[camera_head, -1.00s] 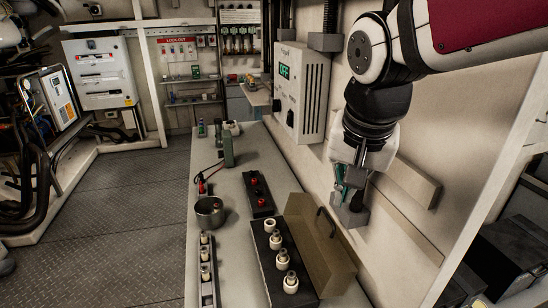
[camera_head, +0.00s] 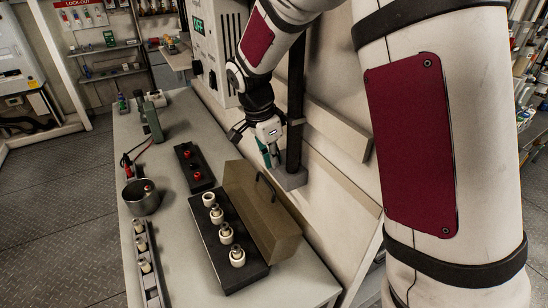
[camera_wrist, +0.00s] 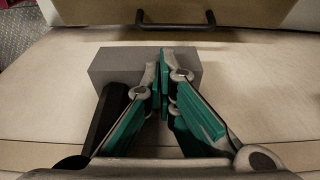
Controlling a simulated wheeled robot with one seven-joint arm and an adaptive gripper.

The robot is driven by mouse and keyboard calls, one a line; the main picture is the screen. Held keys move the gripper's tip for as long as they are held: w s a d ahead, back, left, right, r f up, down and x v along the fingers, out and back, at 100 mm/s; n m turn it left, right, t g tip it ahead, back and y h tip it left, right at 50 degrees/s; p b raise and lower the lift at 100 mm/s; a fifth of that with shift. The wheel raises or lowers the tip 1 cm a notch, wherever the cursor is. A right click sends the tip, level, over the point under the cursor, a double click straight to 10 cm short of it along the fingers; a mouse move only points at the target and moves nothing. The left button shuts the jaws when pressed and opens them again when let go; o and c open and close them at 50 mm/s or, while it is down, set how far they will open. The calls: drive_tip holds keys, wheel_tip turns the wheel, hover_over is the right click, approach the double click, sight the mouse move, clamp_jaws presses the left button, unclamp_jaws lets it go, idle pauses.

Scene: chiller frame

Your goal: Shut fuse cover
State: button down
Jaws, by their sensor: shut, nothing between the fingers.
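The fuse cover (camera_head: 270,220) is a brownish, see-through box lid with a black handle (camera_head: 266,185). It stands open, tilted up along the right side of the black fuse base (camera_head: 245,272), which holds several white fuses (camera_head: 226,233). In the wrist view the cover (camera_wrist: 100,15) and its handle (camera_wrist: 176,20) lie at the top edge. My gripper (camera_head: 270,160) is beyond the cover, near the wall, and apart from the handle. Its green-padded fingertips (camera_wrist: 163,75) are closed together with nothing between them.
A grey block (camera_head: 290,179) with a black post (camera_head: 296,100) stands right beside my gripper. A metal cup (camera_head: 141,198), a black box with red knobs (camera_head: 194,166) and a fuse strip (camera_head: 146,265) share the bench (camera_head: 178,232). A wall rail (camera_head: 345,138) runs behind.

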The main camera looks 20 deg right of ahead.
sight(257, 200)
drive_tip(key=p+x, duration=0.1)
drive_tip(key=x, duration=0.6)
drive_tip(key=shift+f, duration=0.35)
drive_tip(key=shift+a+r, duration=0.1)
drive_tip(key=shift+a, duration=0.05)
